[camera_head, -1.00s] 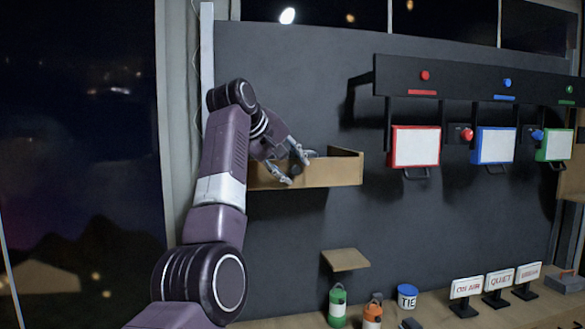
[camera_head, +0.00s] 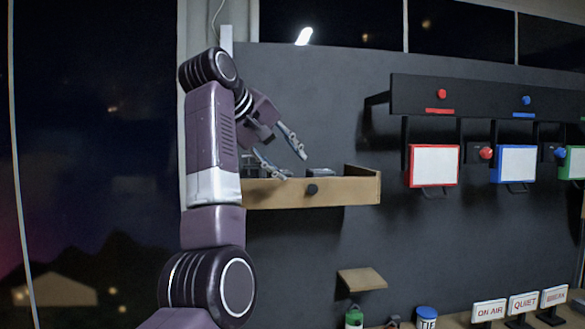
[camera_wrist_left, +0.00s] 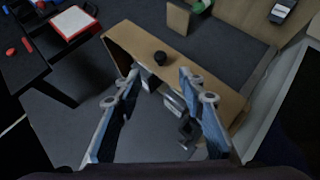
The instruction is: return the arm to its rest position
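My left arm rises at the left of the head view, with its gripper (camera_head: 292,163) just above a wall-mounted wooden drawer (camera_head: 345,190) with a dark round knob (camera_head: 312,189). The two fingers are spread apart with nothing between them. The wrist view shows the same open fingers (camera_wrist_left: 160,85) over the drawer's front (camera_wrist_left: 190,65), with the knob (camera_wrist_left: 160,58) beyond the fingertips. Dark grey items (camera_head: 320,173) lie inside the drawer, partly hidden by its front. My right gripper is not in view.
A black rack (camera_head: 460,98) on the dark wall carries framed panels, red (camera_head: 433,166) and blue (camera_head: 515,163). A small wooden shelf (camera_head: 361,280) sits below the drawer.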

